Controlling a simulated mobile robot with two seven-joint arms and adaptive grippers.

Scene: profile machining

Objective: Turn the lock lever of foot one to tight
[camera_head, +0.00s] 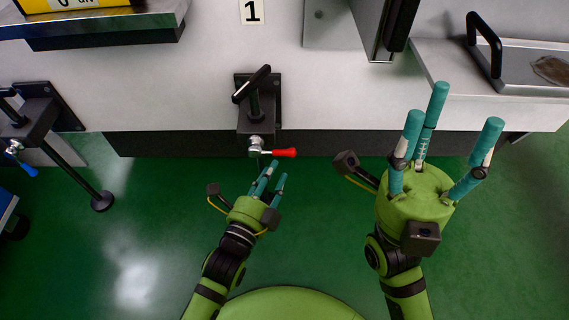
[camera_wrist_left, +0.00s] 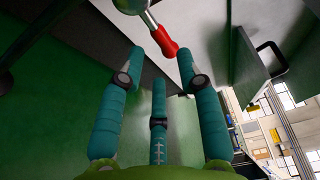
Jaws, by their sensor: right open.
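The lock lever (camera_head: 284,153) of foot one has a red handle and a silver hub. It sits at the front of a black bracket (camera_head: 243,118) under the "1" label (camera_head: 251,11), its red end to the right. My left gripper (camera_head: 272,177) is just below it, fingers spread and empty. In the left wrist view the red handle (camera_wrist_left: 164,41) shows just beyond the tips of my left gripper (camera_wrist_left: 160,66), apart from them as far as I can tell. My right gripper (camera_head: 450,110) is open and empty at the right, away from the lever.
A black clamp handle (camera_head: 252,84) stands on the bracket above the lever. Another foot with a blue lever (camera_head: 26,167) and a black post is at the left. A tray with a black handle (camera_head: 484,45) is at the upper right. The green floor (camera_head: 130,230) is open.

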